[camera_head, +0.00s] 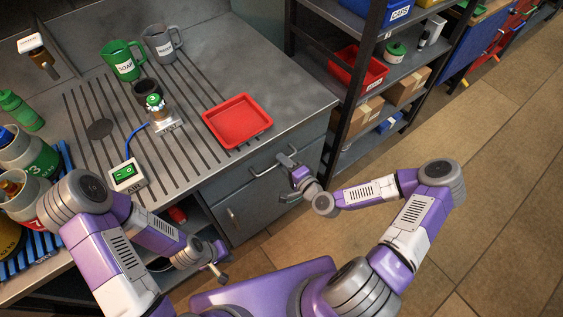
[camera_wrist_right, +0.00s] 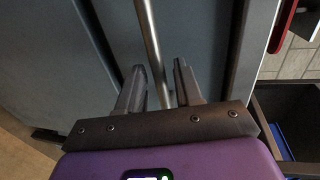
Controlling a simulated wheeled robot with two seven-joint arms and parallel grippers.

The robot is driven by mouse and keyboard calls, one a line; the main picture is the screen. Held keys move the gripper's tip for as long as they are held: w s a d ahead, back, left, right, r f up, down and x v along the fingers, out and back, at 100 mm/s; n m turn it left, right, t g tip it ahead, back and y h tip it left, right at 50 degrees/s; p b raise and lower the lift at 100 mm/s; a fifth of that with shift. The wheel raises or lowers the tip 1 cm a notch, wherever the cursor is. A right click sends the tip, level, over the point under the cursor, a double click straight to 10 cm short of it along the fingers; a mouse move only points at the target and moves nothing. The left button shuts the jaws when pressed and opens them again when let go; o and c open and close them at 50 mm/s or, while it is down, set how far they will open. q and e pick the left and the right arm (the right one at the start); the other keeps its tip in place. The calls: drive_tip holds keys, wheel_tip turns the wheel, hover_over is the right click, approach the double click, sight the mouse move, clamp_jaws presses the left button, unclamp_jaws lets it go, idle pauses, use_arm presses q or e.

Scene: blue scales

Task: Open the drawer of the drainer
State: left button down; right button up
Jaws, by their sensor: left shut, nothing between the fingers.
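The drainer is a grey metal counter (camera_head: 190,170) with dark grooves. Its grey drawer (camera_head: 236,187) lies just under the counter edge and looks closed. A metal bar handle (camera_head: 262,170) runs across its front; it also shows in the right wrist view (camera_wrist_right: 151,40). My right gripper (camera_head: 289,163) is at the right part of this handle. My left gripper (camera_head: 222,266) is shut and empty, low in front of the open shelf, away from the drawer.
A red tray (camera_head: 238,121), an air switch box (camera_head: 127,177), a small device with a blue cable (camera_head: 165,121) and mugs (camera_head: 123,60) stand on the counter. A cabinet door is below the drawer. A shelf rack (camera_head: 345,130) stands to the right. The floor (camera_head: 480,200) is clear.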

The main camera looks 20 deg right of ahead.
drive_tip(key=shift+x, duration=0.75)
clamp_jaws()
